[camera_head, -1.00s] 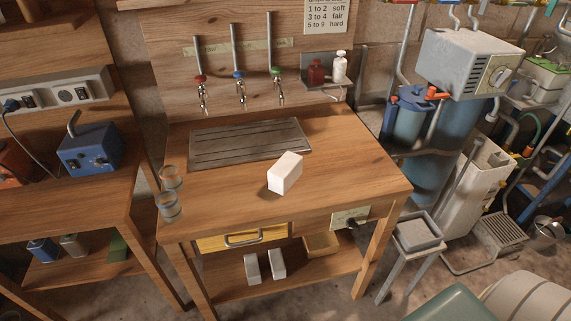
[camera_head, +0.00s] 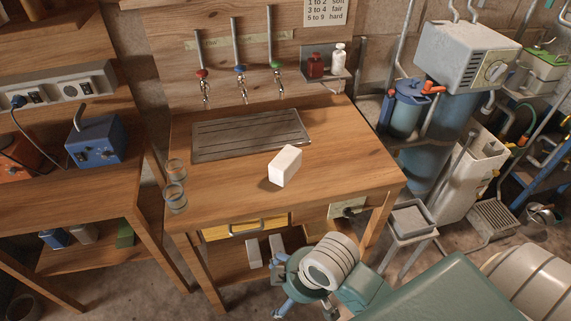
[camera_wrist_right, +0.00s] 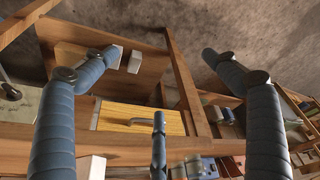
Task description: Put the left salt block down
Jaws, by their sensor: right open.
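A white salt block (camera_head: 285,166) stands alone on the wooden worktop (camera_head: 230,186), in front of the grooved metal drainer. Two more white blocks are on the shelf below, a left one (camera_head: 254,253) and a right one (camera_head: 277,245); they also show in the right wrist view, one (camera_wrist_right: 112,55) beside the other (camera_wrist_right: 135,62). My right gripper (camera_head: 287,296) is in front of the bench, low, near the shelf. In the right wrist view its blue fingers (camera_wrist_right: 160,75) are spread and empty, apart from every block. My left gripper is out of view.
A yellow drawer (camera_head: 245,227) with a metal handle sits under the worktop. Glass jars (camera_head: 175,185) stand at its left edge. The metal drainer (camera_head: 250,135) lies at the back under taps. A stool with a grey tray (camera_head: 410,218) stands right. The worktop's front is mostly clear.

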